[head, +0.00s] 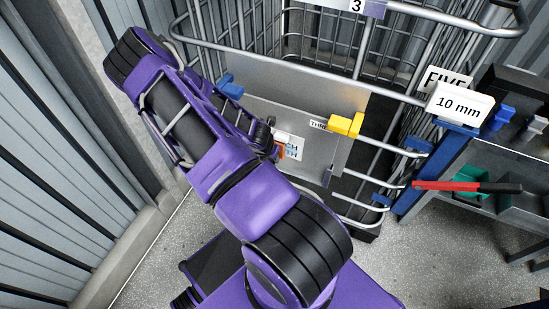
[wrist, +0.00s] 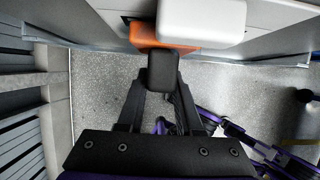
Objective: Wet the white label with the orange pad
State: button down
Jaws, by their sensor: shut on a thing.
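The white label (head: 294,146) with teal letters is on a grey metal panel (head: 250,105) on the front of the wire cage; its left part is hidden behind my gripper. My gripper (head: 272,148) is at the panel, shut on the orange pad (head: 281,151). In the wrist view the orange pad (wrist: 178,36) shows at the dark fingertips (wrist: 163,68), close to the panel. A white rounded block (wrist: 201,20) overlaps the pad there. I cannot tell whether the pad touches the label.
A yellow block (head: 345,125) sits right of the label, beside a small "TUBE" tag (head: 318,125). A blue clip (head: 230,87) is at the panel's left. Ribbed wall (head: 60,150) stands left.

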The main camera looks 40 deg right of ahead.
jog(key=shift+w+a, duration=0.3)
jog(key=shift+w, duration=0.45)
jog(key=shift+w+a, duration=0.25)
jog(key=shift+w, duration=0.45)
jog(key=shift+s+d+b, duration=0.15)
jog(key=shift+s+d, duration=0.15)
jog(key=shift+s, duration=0.45)
jog(key=shift+s+d+b, duration=0.15)
jog(key=shift+s+d, duration=0.15)
jog(key=shift+s, duration=0.45)
jog(key=shift+s+d+b, duration=0.15)
jog(key=shift+s+d, duration=0.15)
jog(key=shift+s, duration=0.45)
jog(key=shift+s+d+b, duration=0.2)
jog(key=shift+s+d, duration=0.1)
jog(key=shift+s, duration=0.45)
jog(key=shift+s+d+b, duration=0.15)
jog(key=shift+s+d, duration=0.2)
jog(key=shift+s, duration=0.35)
jog(key=shift+s+d+b, duration=0.2)
jog(key=shift+s+d, duration=0.1)
jog(key=shift+s, duration=0.45)
jog(key=shift+a, duration=0.1)
jog(key=s+a+b, duration=0.1)
jog(key=s+a, duration=0.2)
jog(key=a, duration=0.5)
jog(key=shift+s, duration=0.2)
jog(key=shift+a, duration=0.1)
